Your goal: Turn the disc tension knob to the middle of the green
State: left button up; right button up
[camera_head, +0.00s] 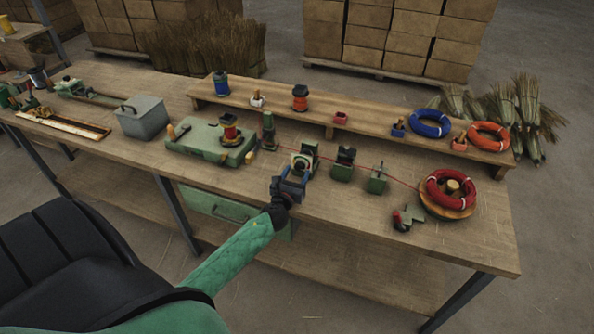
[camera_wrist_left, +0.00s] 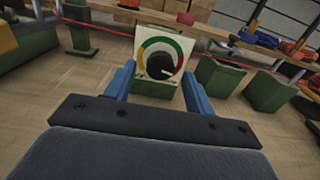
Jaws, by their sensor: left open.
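The disc tension knob (camera_wrist_left: 160,67) is a round black knob on a pale square dial plate (camera_wrist_left: 183,36), on a green block. A coloured arc runs around it, with green along the top and red and yellow towards the sides. A small pale mark on the knob seems to point to the lower right. My left gripper (camera_wrist_left: 158,76) is open, its blue fingers on either side of the knob in the wrist view. I cannot tell whether they touch it. In the head view my left gripper (camera_head: 293,182) is just in front of the dial unit (camera_head: 304,161), partly covering it.
Green blocks (camera_head: 343,164) stand right of the dial along a red cord. A red coil (camera_head: 447,189) sits on a round wooden base at the right. A green machine with a spool (camera_head: 229,131) stands left. Bare tabletop (camera_head: 340,205) lies in front.

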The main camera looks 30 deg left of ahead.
pick_arm(q)
jog(key=shift+w+a, duration=0.15)
jog(key=shift+w, duration=0.35)
jog(key=c, duration=1)
jog(key=shift+n, duration=0.3)
